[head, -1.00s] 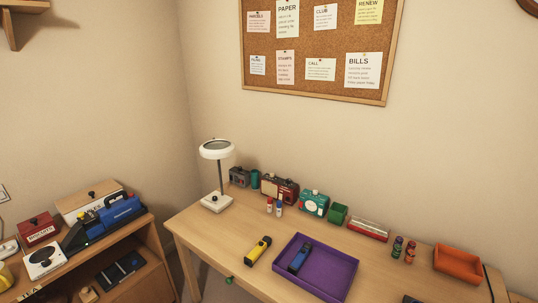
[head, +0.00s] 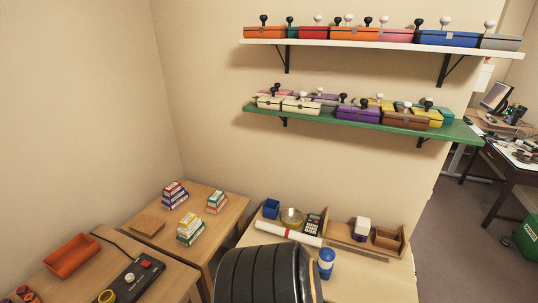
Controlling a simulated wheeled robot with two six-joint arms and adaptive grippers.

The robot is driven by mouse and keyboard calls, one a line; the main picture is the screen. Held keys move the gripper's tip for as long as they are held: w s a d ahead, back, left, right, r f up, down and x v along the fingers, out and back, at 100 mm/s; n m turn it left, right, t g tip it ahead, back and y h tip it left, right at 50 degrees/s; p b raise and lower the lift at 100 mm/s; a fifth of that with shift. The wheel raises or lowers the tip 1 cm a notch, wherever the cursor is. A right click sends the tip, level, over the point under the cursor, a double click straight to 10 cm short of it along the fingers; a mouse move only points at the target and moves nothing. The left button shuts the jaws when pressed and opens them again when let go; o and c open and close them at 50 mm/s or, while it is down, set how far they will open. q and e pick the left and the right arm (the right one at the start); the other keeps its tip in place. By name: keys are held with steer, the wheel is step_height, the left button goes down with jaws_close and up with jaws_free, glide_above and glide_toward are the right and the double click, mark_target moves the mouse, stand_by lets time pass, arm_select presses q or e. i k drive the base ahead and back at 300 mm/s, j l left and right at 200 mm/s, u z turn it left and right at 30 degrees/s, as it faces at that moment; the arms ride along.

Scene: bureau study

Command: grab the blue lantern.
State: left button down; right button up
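A small upright thing with a blue top, a pale middle and a blue base, which looks like the blue lantern (head: 326,263), stands on the wooden desk (head: 372,283) at the lower middle of the head view. It is just right of a black ribbed chair back. Neither of my grippers is in view.
The black chair back (head: 262,275) stands in front of the desk. A white roll (head: 288,232), a blue cup (head: 271,208) and a wooden organiser (head: 345,236) lie behind the lantern. An orange tray (head: 72,255) is at left. Shelves of boxes hang above.

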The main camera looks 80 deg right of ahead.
mark_target(324, 263)
steer(key=z, duration=3.35)
